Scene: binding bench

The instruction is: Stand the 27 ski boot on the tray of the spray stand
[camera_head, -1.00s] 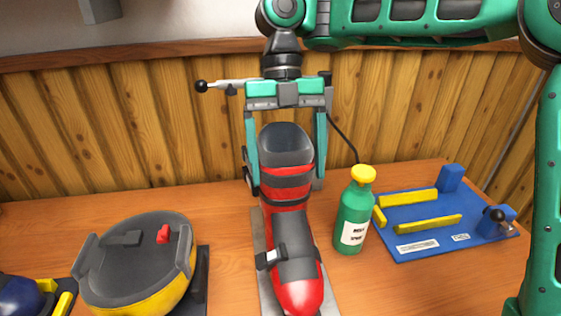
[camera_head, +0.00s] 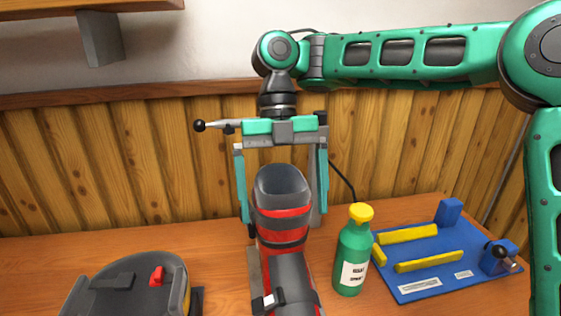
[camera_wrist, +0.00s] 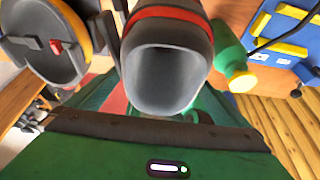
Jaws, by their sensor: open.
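A red and grey ski boot (camera_head: 283,220) stands upright, toe toward me, on the narrow grey tray (camera_head: 254,267) of the stand. I cannot read any size on the boot. A grey upright (camera_head: 316,190) shows behind the boot at the right, with a black hose curving off it. My gripper (camera_head: 283,215) is open and points down, one finger on each side of the boot's cuff, with a gap visible at the left. In the wrist view the boot's open top (camera_wrist: 166,75) faces the camera. The boot's toe is cut off by the head view's lower edge.
A green bottle (camera_head: 352,255) with a yellow cap stands close to the boot's right. A blue board (camera_head: 430,260) with yellow bars lies further right. A round grey and yellow case (camera_head: 130,290) is at the lower left. A wooden wall closes the back.

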